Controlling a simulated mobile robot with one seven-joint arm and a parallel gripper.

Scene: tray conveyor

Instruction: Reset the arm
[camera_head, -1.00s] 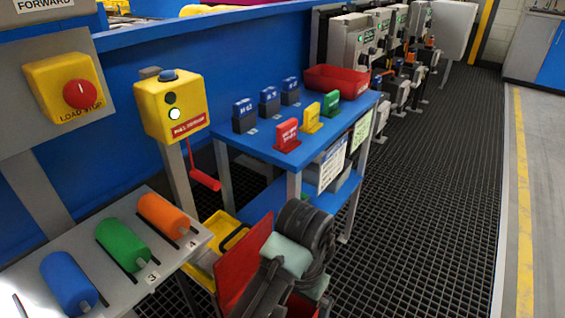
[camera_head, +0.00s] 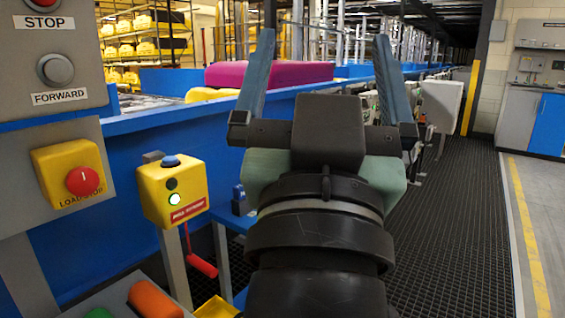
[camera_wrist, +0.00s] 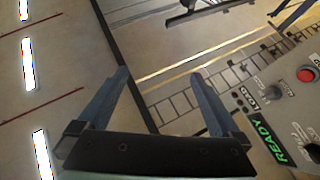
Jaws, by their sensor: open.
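My gripper (camera_head: 318,75) is raised in the middle of the head view, its two blue-grey fingers spread wide and pointing up and away. Nothing is between the fingers. In the wrist view my gripper (camera_wrist: 160,95) is also open and empty, with the ceiling lights and a control panel (camera_wrist: 280,110) marked READY beyond it. My arm hides most of the blue table in the head view.
A yellow pull-cord box (camera_head: 172,190) with a red handle (camera_head: 201,265) stands left of my arm. A grey panel (camera_head: 52,50) with STOP and FORWARD buttons is at far left. A blue conveyor wall (camera_head: 150,130) runs behind. The right floor (camera_head: 460,200) is clear.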

